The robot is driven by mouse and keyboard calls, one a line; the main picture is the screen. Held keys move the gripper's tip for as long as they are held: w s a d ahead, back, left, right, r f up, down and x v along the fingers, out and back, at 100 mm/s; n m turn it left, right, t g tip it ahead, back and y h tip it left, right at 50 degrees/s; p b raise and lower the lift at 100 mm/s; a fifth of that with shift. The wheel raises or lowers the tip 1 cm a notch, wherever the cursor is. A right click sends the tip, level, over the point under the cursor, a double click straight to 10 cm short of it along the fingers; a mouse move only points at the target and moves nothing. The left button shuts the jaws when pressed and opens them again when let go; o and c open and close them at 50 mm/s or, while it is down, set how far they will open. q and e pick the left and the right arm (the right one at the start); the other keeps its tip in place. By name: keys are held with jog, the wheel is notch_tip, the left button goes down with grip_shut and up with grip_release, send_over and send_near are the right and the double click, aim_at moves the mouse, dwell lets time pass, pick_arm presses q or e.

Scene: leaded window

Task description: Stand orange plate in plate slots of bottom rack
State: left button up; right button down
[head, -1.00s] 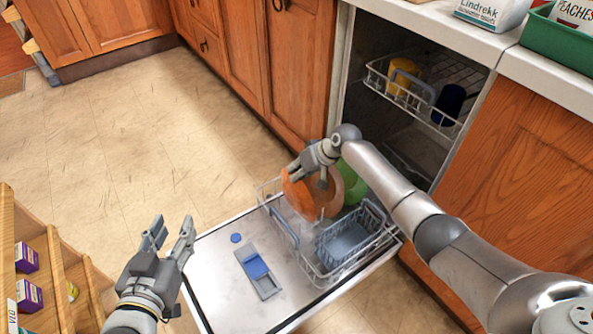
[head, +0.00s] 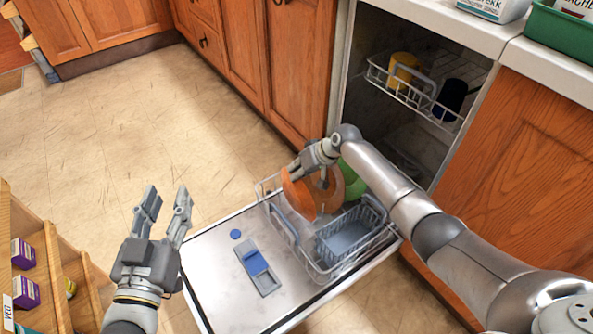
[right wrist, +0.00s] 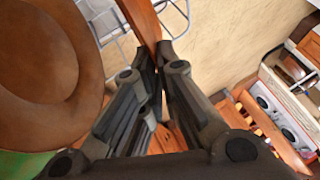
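The orange plate (head: 299,196) stands on edge, tilted, at the left end of the bottom rack (head: 325,272). My right gripper (head: 308,174) is above it with its fingertips at the plate's upper rim. In the right wrist view the orange plate (right wrist: 146,24) appears edge-on between the closed fingertips (right wrist: 158,52). Whether its lower edge sits in the plate slots is hidden. A brown plate (head: 332,190) and a green plate (head: 354,184) stand to its right. The brown plate is close beside the fingers in the right wrist view (right wrist: 45,60). My left gripper (head: 166,205) is open and empty, left of the dishwasher door.
The open dishwasher door (head: 215,275) lies under the rack. A grey-blue basket (head: 348,236) fills the rack's front right. The upper rack (head: 420,98) holds a yellow cup (head: 402,72) and a dark blue cup (head: 449,100). A wooden shelf (head: 48,270) stands at lower left.

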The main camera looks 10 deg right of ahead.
jog(key=c, duration=1.6)
grip_release()
jog(key=shift+o, duration=0.2)
jog(key=v, duration=1.2)
